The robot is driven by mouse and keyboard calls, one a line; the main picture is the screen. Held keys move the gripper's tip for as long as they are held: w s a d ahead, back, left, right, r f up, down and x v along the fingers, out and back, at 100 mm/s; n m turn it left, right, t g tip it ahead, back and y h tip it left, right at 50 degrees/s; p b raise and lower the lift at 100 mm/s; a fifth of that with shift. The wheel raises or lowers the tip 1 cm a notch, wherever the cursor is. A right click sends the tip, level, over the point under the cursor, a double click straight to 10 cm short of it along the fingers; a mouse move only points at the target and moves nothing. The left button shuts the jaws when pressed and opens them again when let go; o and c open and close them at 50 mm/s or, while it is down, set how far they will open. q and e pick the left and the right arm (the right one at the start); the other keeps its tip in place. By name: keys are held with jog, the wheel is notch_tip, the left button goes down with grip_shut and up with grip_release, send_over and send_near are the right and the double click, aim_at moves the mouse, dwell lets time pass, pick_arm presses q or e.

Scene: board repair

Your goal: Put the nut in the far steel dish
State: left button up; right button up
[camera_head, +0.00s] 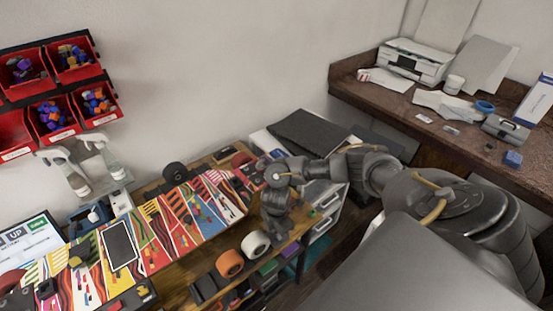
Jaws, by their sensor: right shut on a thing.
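My right gripper (277,236) points down over the right end of the workbench, beside the striped skateboard deck (180,225). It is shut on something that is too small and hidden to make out. I cannot make out the nut or the far steel dish in this view. My left gripper is not in view.
Wheels, one orange (230,263) and one white (256,244), are at the bench's front edge. A black phone-like panel (119,245) lies on the deck. Red bins (50,115) hang on the wall. A brown counter (400,95) with a printer (415,60) is at right.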

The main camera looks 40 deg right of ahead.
jog(key=shift+f, duration=0.4)
dwell(0.4)
jog(key=o, duration=1)
jog(key=shift+c, duration=1)
jog(key=shift+r, duration=0.15)
notch_tip(320, 180, up, 7)
jog(key=p, duration=0.8)
jog(key=shift+r, duration=0.15)
jog(key=shift+s, duration=0.1)
